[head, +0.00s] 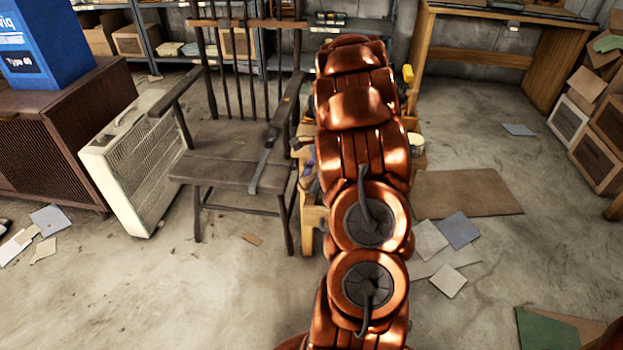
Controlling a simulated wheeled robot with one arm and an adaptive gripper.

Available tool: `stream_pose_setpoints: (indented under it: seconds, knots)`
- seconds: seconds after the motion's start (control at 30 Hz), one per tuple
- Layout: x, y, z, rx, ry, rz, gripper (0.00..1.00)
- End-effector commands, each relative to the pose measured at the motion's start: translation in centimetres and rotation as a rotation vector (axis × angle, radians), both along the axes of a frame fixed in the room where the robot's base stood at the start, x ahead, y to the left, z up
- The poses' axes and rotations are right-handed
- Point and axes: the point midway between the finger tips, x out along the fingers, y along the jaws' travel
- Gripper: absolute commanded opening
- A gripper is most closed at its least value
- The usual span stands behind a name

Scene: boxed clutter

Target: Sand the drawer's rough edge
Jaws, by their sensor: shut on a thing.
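My copper-coloured arm runs up the middle of the head view, and my gripper is not visible beyond it. I cannot pick out a drawer for certain. A light wooden stand or bench (312,215) is mostly hidden behind my arm, with small items on it. Flat grey squares that look like sanding sheets lie on the floor right of my arm: a light one (430,240), a bluish one (458,230) and a small pale one (448,281).
A dark wooden armchair (225,170) with a strap on its seat stands left of my arm. Left of it are a cream panelled case (135,165) and a brown cabinet (45,150). A brown mat (465,192), workbench (545,65) and stacked boxes (597,160) are right.

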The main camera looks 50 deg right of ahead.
Motion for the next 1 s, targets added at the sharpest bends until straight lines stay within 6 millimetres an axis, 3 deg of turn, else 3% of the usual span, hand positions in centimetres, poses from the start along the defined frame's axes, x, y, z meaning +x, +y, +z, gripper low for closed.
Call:
stream_pose_setpoints:
  seconds: [0.73,1.0]
  knots:
    - [0.0,0.0,-0.9,0.001,0.0,0.001,0.0]
    - [0.9,-1.3,-0.5,-0.002,-0.002,0.002,0.0]
